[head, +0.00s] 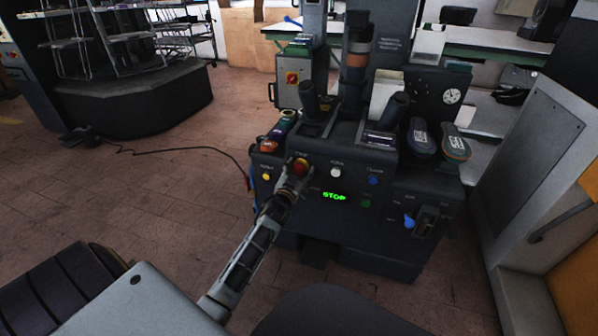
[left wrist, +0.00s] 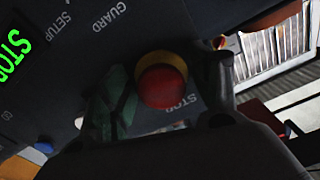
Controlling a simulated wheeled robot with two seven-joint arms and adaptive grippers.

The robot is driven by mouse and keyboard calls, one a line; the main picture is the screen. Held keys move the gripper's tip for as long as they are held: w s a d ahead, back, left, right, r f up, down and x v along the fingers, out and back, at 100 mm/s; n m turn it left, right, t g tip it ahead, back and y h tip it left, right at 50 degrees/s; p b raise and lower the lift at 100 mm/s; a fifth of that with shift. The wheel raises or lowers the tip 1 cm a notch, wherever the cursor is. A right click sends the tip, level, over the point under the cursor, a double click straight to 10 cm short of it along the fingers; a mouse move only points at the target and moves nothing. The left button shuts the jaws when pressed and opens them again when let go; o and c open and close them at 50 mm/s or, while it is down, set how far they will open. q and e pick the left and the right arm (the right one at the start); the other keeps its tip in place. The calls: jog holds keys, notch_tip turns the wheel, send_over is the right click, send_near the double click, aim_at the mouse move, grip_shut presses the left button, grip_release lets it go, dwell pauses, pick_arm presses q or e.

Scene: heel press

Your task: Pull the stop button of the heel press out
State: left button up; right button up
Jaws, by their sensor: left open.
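The heel press (head: 345,205) is a dark machine with a front control panel. Its stop button (head: 300,166) is a red knob on a yellow base at the panel's upper left. My left gripper (head: 294,180) is at the button, its arm reaching up from below. In the left wrist view the red stop button (left wrist: 162,86) sits between the two open fingers, with "STOP" printed beside it. I cannot tell whether the fingers touch it. A green "STOP" display (head: 334,196) is lit on the panel and shows at the left edge of the wrist view (left wrist: 13,54). My right gripper is not in view.
White (head: 336,172), blue (head: 373,180) and yellow (head: 266,177) buttons lie near the stop button. A blue-knobbed switch (head: 409,221) is at the lower right. Shoes (head: 455,143) rest on the press's right side. A grey cabinet (head: 535,160) stands at right. Floor at left is mostly clear.

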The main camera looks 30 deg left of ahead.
pick_arm(q)
jog(key=c, duration=0.6)
grip_shut()
jog(key=shift+s+d+p, duration=0.15)
jog(key=shift+s+p, duration=0.35)
jog(key=shift+p, duration=0.25)
jog(key=shift+f, duration=0.1)
jog(key=shift+o, duration=1.3)
grip_release()
jog(key=o, duration=0.3)
jog(key=shift+s, duration=0.1)
jog(key=shift+o, duration=0.2)
